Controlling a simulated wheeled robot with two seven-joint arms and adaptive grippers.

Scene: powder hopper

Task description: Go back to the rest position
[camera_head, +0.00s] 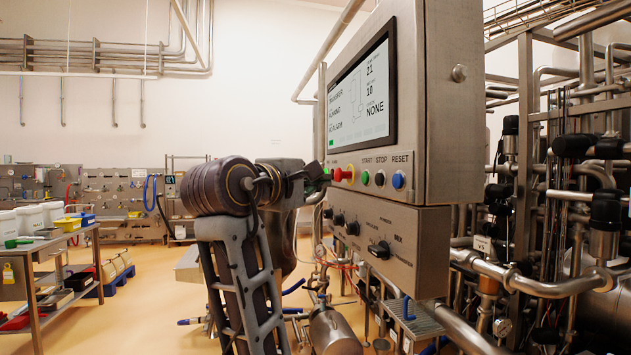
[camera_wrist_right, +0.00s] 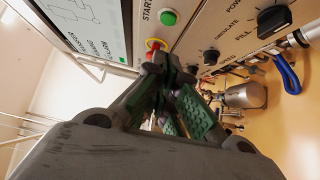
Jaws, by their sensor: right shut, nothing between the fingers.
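My right gripper (camera_head: 314,177) is shut and empty. Its fingertips are at the red stop button (camera_head: 341,174) on the left of the control panel's button row. In the right wrist view, the gripper's fingers (camera_wrist_right: 166,72) come together just below the red button (camera_wrist_right: 154,46) with its yellow ring. I cannot tell whether they touch it. The control cabinet (camera_head: 455,120) carries a lit screen (camera_head: 362,95), which reads RUNNING and NO ALARM. My left gripper is not in view.
A lower box (camera_head: 400,245) has black knobs. Pipes and valves fill the right. A table (camera_head: 85,240) with bins stands left. Floor between is open.

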